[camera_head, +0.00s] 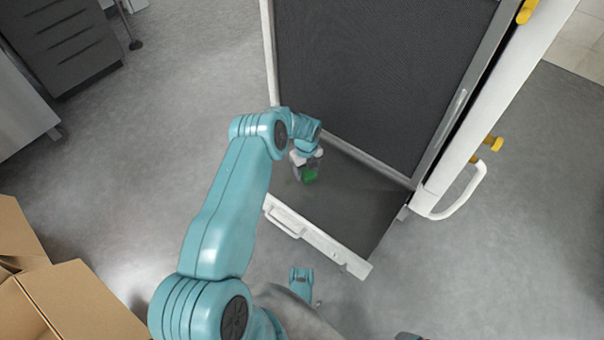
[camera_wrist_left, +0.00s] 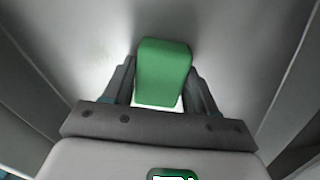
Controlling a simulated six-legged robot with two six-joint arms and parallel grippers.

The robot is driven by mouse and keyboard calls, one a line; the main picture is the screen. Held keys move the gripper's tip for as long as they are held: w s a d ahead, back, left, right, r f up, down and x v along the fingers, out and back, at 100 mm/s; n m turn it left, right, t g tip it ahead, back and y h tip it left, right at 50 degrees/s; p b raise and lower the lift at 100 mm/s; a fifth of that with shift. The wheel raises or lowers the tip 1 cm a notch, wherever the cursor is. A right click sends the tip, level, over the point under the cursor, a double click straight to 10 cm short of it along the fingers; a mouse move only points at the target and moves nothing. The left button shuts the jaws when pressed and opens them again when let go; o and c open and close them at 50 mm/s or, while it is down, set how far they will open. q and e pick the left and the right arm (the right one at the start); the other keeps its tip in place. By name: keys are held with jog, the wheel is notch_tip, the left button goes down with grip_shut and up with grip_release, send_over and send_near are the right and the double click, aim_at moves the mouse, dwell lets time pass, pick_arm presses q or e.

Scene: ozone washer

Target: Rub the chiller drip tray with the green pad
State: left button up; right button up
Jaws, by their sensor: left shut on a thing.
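My left gripper (camera_head: 305,170) is shut on the green pad (camera_head: 310,176), which sits between the two fingers in the left wrist view (camera_wrist_left: 163,72). In the head view the gripper and pad are over the dark chiller drip tray (camera_head: 345,205), near its left side. The tray is pulled out at the foot of the machine and has a white front with a handle. In the wrist view a pale grey surface lies beyond the pad. I cannot tell whether the pad touches the tray. My right gripper is not clearly in view.
The machine's dark mesh panel (camera_head: 385,75) rises behind the tray. A white door edge with a handle (camera_head: 462,195) and yellow knobs stands to the right. An open cardboard box (camera_head: 75,305) is at lower left, a grey drawer cabinet (camera_head: 65,45) at upper left. Grey floor is clear between.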

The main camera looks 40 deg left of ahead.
pick_arm(q)
jog(key=shift+s+a, duration=0.1)
jog(key=shift+a, duration=0.95)
jog(key=s+p, duration=0.3)
jog(key=shift+d+r+p, duration=0.1)
jog(key=shift+r+p, duration=0.15)
jog(key=shift+p, duration=0.1)
jog(key=shift+s+d+f+p, duration=0.1)
jog(key=shift+s+f+p, duration=0.1)
jog(key=shift+s+p, duration=0.25)
jog(key=shift+s+d+r+p, duration=0.1)
jog(key=shift+s+p, duration=0.75)
jog(key=shift+s, duration=0.3)
jog(key=shift+s+d+p, duration=0.1)
jog(key=shift+s+p, duration=0.3)
jog(key=shift+s, duration=0.3)
jog(key=shift+s+f, duration=0.25)
jog(key=shift+f, duration=0.05)
